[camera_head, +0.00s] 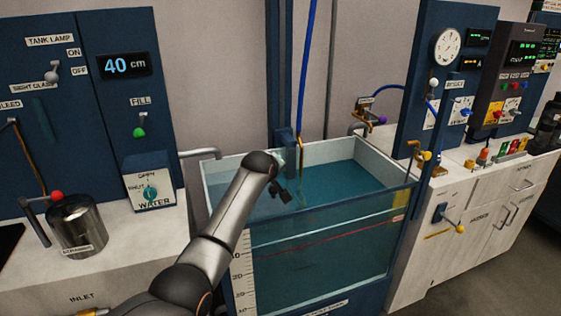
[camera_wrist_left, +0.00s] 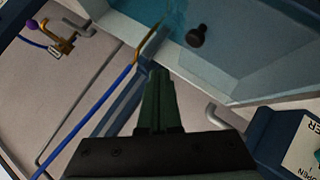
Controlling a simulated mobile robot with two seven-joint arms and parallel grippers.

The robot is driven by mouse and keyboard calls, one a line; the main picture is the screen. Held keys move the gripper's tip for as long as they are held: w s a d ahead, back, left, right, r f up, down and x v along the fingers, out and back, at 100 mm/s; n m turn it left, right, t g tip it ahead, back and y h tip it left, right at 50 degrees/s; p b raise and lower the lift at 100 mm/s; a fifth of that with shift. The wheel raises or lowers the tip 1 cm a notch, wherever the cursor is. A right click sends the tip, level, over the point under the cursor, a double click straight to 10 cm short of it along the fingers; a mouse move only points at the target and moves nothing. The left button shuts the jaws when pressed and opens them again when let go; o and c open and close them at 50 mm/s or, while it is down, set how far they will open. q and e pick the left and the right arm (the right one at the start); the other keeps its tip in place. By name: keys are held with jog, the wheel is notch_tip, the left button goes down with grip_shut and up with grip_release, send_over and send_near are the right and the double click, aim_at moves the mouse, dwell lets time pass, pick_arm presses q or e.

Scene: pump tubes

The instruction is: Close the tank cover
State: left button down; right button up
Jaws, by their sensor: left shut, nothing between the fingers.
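The glass-walled tank (camera_head: 240,215) stands in the middle of the head view, with blue water (camera_head: 340,180) in it. Its water surface shows from above, and I cannot make out a separate cover. My left arm reaches over the tank's left side, and its wrist hides part of the back left rim. In the left wrist view my left gripper (camera_wrist_left: 160,75) is shut and empty, beside the blue upright post (camera_wrist_left: 140,85) behind the tank. A black knob (camera_wrist_left: 196,36) shows ahead of the fingers, apart from them; what it is fixed to is unclear. My right gripper is out of view.
A blue tube (camera_head: 304,70) runs down by the post. Left of the tank are a water valve box (camera_head: 150,188), a spout (camera_head: 203,154) and a steel cylinder (camera_head: 77,227). To the right stands a counter (camera_head: 470,200) with gauges and valves.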

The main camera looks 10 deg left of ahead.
pick_arm(q)
jog(key=s+d+r, duration=0.2)
jog(key=s+r, duration=0.1)
jog(key=r, duration=0.1)
jog(key=s+a+f+m+g+h, duration=0.1)
jog(key=s+f+m, duration=0.2)
jog(key=s+f, duration=0.8)
jog(key=s+f+m, duration=0.3)
jog(key=s+f, duration=0.5)
jog(key=f, duration=0.7)
jog(key=s+d+f+m+h, duration=0.1)
jog(key=s+f+m, duration=0.2)
jog(key=s, duration=1)
jog(key=s+d+f+m+g+h+p, duration=0.1)
jog(key=s+f+m, duration=0.2)
jog(key=s, duration=1)
jog(key=shift+s+f+p, duration=0.2)
jog(key=shift+f+p, duration=0.1)
jog(key=shift+f, duration=0.1)
